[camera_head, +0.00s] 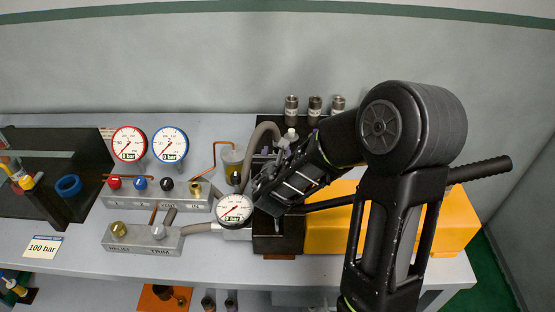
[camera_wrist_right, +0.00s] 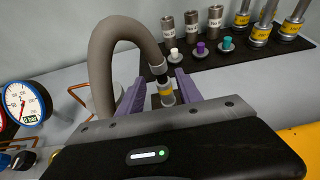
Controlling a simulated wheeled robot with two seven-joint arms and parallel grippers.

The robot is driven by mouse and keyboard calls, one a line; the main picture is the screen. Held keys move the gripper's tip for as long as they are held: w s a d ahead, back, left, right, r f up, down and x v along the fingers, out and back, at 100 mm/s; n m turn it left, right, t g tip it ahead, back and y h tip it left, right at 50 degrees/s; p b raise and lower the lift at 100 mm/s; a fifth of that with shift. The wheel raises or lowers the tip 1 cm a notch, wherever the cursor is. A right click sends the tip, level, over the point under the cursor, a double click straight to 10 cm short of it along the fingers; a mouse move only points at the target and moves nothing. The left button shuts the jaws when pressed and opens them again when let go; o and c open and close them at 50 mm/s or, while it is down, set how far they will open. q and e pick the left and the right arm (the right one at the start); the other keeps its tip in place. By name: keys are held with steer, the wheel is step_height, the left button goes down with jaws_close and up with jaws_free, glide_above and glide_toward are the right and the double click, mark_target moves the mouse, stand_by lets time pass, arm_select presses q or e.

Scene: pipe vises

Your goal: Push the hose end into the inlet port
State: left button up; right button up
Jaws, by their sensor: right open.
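A thick grey hose (camera_wrist_right: 103,55) arches up and over in the right wrist view. It also shows beside my right gripper in the head view (camera_head: 262,131). Its end, a metal fitting with a yellow band (camera_wrist_right: 166,93), points down between the purple fingers. My right gripper (camera_wrist_right: 161,80) is open, with one finger on each side of the hose end and gaps visible. In the head view my right gripper (camera_head: 281,163) is over the black block left of the yellow pump body. I cannot make out the inlet port. My left gripper is not in view.
A manifold (camera_head: 155,197) with coloured knobs and two gauges stands left, a lower block (camera_head: 143,240) before it. A round gauge (camera_head: 235,209) stands close to my gripper. Behind are several upright metal fittings (camera_head: 315,106) and white, purple (camera_wrist_right: 201,48) and teal plugs on a black board.

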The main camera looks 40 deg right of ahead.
mark_target(277, 152)
steer(key=p+x, duration=0.1)
steer(key=x, duration=0.3)
steer(key=shift+w+d+f, duration=0.15)
steer(key=shift+d, duration=0.1)
steer(key=shift+c, duration=0.4)
jaws_close()
stand_by(1.1)
